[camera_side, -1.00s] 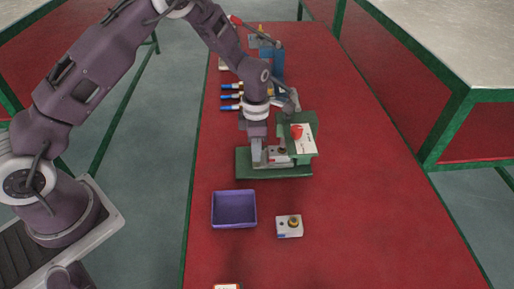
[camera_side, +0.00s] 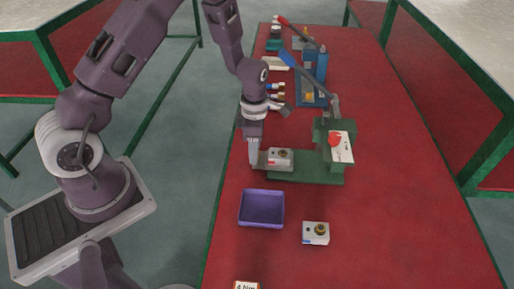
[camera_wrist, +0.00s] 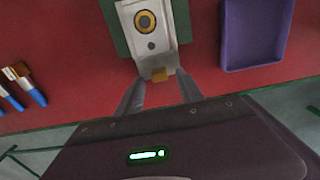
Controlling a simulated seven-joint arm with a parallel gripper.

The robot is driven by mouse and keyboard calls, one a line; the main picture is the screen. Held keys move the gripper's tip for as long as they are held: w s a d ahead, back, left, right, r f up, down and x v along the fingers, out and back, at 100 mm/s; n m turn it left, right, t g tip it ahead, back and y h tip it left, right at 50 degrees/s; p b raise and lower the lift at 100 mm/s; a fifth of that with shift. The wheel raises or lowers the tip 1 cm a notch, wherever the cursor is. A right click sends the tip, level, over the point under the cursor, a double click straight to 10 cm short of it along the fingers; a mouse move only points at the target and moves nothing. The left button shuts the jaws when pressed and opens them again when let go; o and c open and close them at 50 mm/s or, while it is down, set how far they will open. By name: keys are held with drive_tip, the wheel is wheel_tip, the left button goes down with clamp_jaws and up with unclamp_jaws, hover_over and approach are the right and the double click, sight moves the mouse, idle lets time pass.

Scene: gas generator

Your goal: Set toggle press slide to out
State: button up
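The toggle press (camera_side: 322,132) is a green frame on a green base (camera_side: 305,177), with a red knob and white plate on its right. Its slide carries a white block (camera_side: 280,158) with a round brass part on top. The block stands left of the press frame, clear of it, over the base's left part. In the side view my gripper (camera_side: 254,158) is at the block's left end.
A purple tray (camera_side: 261,209) and another white block with a brass part (camera_side: 316,232) lie in front of the press. The red table is clear at right.

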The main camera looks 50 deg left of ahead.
drive_tip(key=shift+r, duration=0.15)
wheel_tip(320, 180, up, 7)
drive_tip(key=shift+f, duration=0.1)
drive_tip(key=shift+d+r, duration=0.1)
drive_tip(key=shift+r, duration=0.25)
drive_tip(key=s+d+r+m+t, duration=0.2)
drive_tip(key=s+r+m, duration=0.3)
drive_tip(key=r+m, duration=0.3)
drive_tip(key=s+d+r+m+t, duration=0.1)
drive_tip(key=s+d+r+m, duration=0.1)
drive_tip(key=s+r+m, duration=0.6)
drive_tip(key=s+r+m+t, duration=0.2)
drive_tip(key=s+r+m, duration=0.3)
drive_tip(key=s+m, duration=0.4)
drive_tip(key=shift+s+d+r+m+t, duration=0.15)
drive_tip(key=shift+s+r+m+t, duration=0.2)
drive_tip(key=shift+m, duration=0.65)
